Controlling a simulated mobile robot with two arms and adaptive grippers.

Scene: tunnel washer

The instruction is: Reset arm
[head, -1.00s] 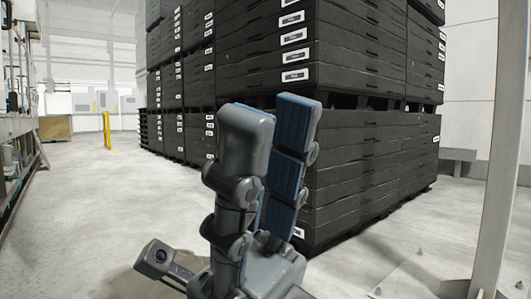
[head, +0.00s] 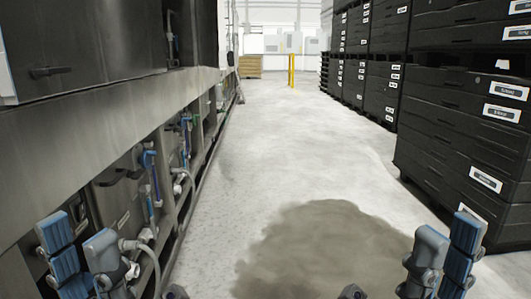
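My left gripper (head: 82,262) is at the lower left of the head view, in front of the washer's side. Its grey finger and blue-padded finger stand apart with nothing between them, so it is open. My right gripper (head: 446,258) is at the lower right, over the floor near the black crate stacks. Its two fingers also stand apart and nothing shows between them. Both grippers point upward in the view, and their bases are cut off by the bottom edge.
A long metal machine (head: 120,120) with pipes and hoses runs along the left. Stacked black crates (head: 450,165) stand at the right. The pale floor aisle (head: 290,140) between them is clear, with a dark patch (head: 325,250) in front. A yellow post (head: 291,70) and wooden box (head: 249,66) stand far back.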

